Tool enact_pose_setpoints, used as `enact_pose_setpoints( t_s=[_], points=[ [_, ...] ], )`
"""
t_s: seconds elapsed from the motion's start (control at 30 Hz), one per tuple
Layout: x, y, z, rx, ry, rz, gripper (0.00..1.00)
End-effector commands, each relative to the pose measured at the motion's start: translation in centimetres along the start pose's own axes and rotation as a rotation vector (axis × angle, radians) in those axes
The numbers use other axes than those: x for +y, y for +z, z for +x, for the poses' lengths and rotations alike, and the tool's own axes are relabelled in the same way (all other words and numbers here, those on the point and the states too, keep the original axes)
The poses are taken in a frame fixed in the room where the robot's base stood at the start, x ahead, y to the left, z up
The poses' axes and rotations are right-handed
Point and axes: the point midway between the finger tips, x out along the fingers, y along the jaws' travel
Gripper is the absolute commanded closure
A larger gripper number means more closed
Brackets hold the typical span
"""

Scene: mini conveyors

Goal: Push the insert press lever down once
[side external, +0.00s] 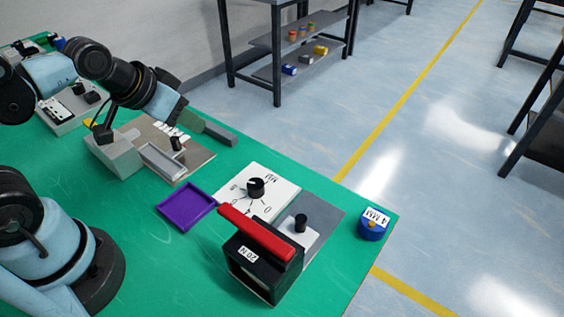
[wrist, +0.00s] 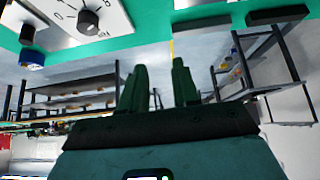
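A black box-shaped device (side external: 262,262) labelled "20 N" stands near the front edge of the green table in the side view. A red bar (side external: 257,232) lies across its top, tilted slightly in the picture; it looks like the press lever. My gripper (side external: 184,115) is at the upper left, well apart from the red bar, above the far side of the table. In the wrist view its two green fingers (wrist: 159,82) are spread with nothing between them. The red bar is not in the wrist view.
A white dial panel (side external: 282,186) with a black knob, a purple tray (side external: 186,205), a grey plate with a black post (side external: 301,223) and a blue "4 MM" cylinder (side external: 373,224) surround the device. A grey fixture (side external: 122,156) stands left.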

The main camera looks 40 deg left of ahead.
Motion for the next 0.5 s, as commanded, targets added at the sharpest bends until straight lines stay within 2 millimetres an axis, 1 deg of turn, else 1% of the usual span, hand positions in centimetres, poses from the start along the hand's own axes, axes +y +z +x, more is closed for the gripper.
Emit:
enact_pose_setpoints(
  t_s=[0.03,0.17,0.2,0.5],
  points=[
    [0.00,0.00,0.00,0.000,0.000,0.000,0.77],
    [0.00,0.00,0.00,0.000,0.000,0.000,0.97],
    [0.00,0.00,0.00,0.000,0.000,0.000,1.00],
    [0.00,0.00,0.00,0.000,0.000,0.000,1.00]
  ],
)
